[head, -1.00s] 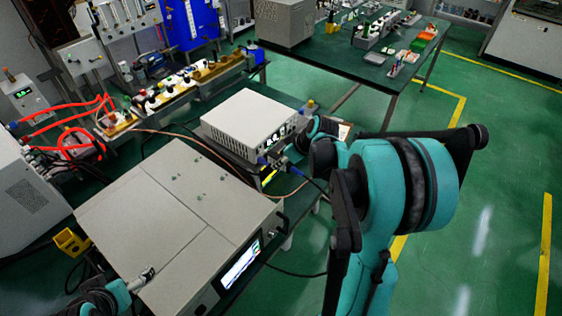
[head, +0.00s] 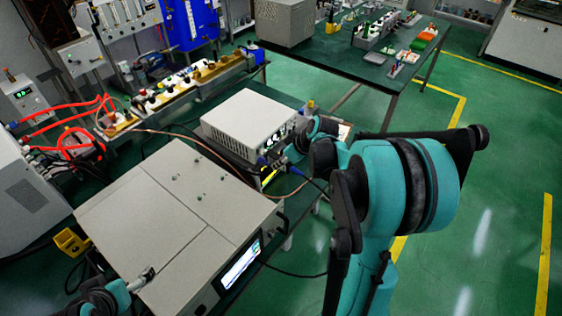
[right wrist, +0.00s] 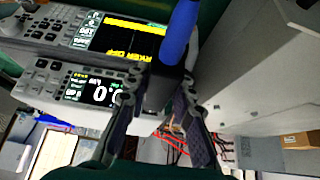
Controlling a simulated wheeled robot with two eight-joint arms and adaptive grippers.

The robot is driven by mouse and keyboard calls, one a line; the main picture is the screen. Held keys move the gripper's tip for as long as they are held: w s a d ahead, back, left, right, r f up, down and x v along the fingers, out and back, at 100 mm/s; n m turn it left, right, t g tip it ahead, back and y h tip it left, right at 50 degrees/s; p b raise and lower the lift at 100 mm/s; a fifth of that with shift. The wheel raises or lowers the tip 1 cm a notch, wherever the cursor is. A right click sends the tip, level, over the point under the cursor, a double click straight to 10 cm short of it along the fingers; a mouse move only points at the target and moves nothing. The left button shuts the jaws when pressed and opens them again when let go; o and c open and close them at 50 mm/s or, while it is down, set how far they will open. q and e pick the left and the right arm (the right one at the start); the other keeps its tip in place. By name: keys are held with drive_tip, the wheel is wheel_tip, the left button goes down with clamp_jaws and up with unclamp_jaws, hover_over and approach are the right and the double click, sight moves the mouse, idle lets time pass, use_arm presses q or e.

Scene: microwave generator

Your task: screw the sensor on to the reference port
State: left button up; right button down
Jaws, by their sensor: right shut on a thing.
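My right gripper (head: 289,152) is at the front of a white box-shaped meter (head: 248,118). It is shut on the sensor, a dark block (right wrist: 160,92) with a blue part (right wrist: 181,32) at the top of the right wrist view. In that view the sensor lies between the two fingers, in front of the meter's lit display (right wrist: 95,90). The reference port cannot be made out, so I cannot tell whether the sensor touches it. My left gripper (head: 142,279) is at the lower left by a large grey cabinet; its finger state is unclear.
The grey cabinet (head: 165,215) with a lit screen stands in front of the meter. A second instrument with a yellow display (right wrist: 130,36) shows in the right wrist view. Cables (head: 180,138) run around the meter. A green-topped table (head: 375,75) stands behind.

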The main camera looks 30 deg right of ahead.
drive_tip(key=shift+w+a, duration=0.15)
drive_tip(key=shift+w, duration=0.3)
idle(0.5)
drive_tip(key=c, duration=1.2)
unclamp_jaws()
drive_tip(key=v, duration=1.2)
